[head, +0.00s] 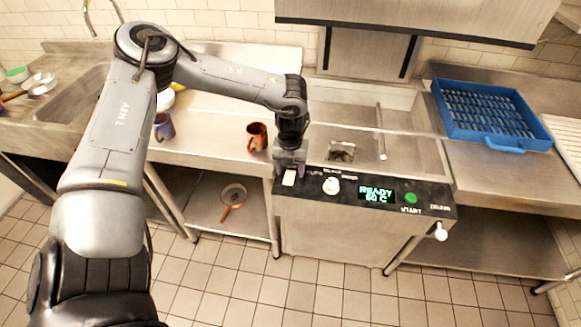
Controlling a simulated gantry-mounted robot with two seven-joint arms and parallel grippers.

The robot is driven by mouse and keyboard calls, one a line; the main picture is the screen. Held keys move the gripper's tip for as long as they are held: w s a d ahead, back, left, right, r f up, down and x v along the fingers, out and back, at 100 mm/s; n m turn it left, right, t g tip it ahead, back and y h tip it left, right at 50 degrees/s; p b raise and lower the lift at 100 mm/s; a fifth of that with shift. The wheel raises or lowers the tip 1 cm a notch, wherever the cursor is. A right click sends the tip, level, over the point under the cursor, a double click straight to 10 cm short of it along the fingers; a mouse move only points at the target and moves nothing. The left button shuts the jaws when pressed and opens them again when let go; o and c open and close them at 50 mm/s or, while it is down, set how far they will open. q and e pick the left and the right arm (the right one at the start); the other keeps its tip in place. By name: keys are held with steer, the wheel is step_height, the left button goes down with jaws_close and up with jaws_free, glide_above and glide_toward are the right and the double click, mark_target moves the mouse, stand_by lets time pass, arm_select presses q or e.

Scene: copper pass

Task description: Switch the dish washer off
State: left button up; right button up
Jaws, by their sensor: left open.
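The dishwasher's dark control panel (440,209) runs along the front of the steel machine. A small white switch (289,178) is at the panel's left end. A round white knob (331,186) is to its right. The lit display (377,194) reads READY 60 C in green. A green button (411,198) is labelled START. My left gripper (290,171) points down at the panel's left end, with its open fingers around or just above the white switch. I cannot tell whether they touch it. My right gripper is out of view.
The raised steel hood (405,22) hangs above the wash basin. A blue rack (490,112) lies on the right counter. A brown mug (257,137) stands just left of my gripper and a blue mug (164,127) farther left. A white-ended handle (441,232) sticks out at the front right.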

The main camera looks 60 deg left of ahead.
arm_select(q)
steer(key=c, duration=1)
steer(key=shift+d+f+t+y+b, duration=0.15)
steer(key=shift+t+y+b, duration=0.15)
steer(key=shift+b, duration=0.35)
steer(key=shift+c, duration=0.2)
steer(key=b, duration=0.1)
steer(key=t+y+b, duration=0.1)
steer(key=y+b, duration=0.1)
steer(key=b, duration=0.1)
steer(key=shift+s+d+t, duration=0.25)
steer(key=shift+d+t, duration=0.05)
steer(key=shift+t, duration=0.1)
steer(key=shift+s+r+y+b, duration=0.1)
steer(key=shift+r+y+b, duration=0.3)
steer(key=shift+y, duration=0.1)
steer(key=o, duration=1)
steer(key=shift+o, duration=0.2)
steer(key=shift+r, duration=0.15)
